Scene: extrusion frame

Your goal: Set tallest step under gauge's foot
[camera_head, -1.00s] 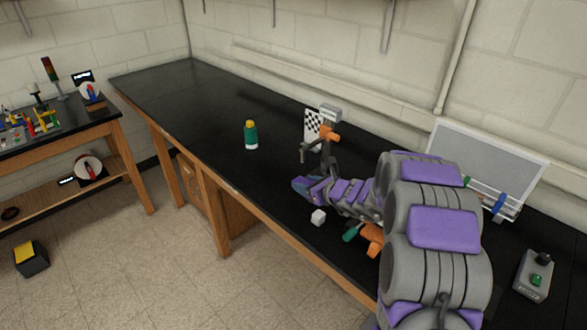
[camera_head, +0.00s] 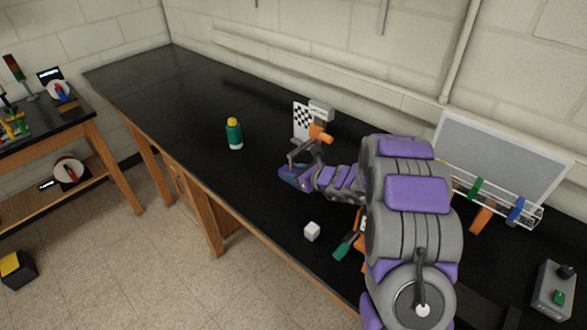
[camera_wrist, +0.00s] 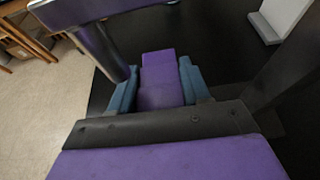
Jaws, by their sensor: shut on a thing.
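My gripper (camera_head: 288,177) is shut on a purple stepped block (camera_wrist: 160,78). In the wrist view the block sits between the two blue-grey fingers, its narrower part pointing away from me. The gauge (camera_head: 320,133) stands on the black bench, with an orange part and a dark arm reaching left. The arm's end bends down close to my gripper in the head view. In the wrist view a dark cylinder (camera_wrist: 104,48), apparently the gauge's foot, comes down beside the block's left side. I cannot tell whether they touch.
A checkerboard panel (camera_head: 301,121) stands behind the gauge. A rack (camera_head: 495,200) and a grey control box (camera_head: 553,292) are at right. The bench's far left is clear.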

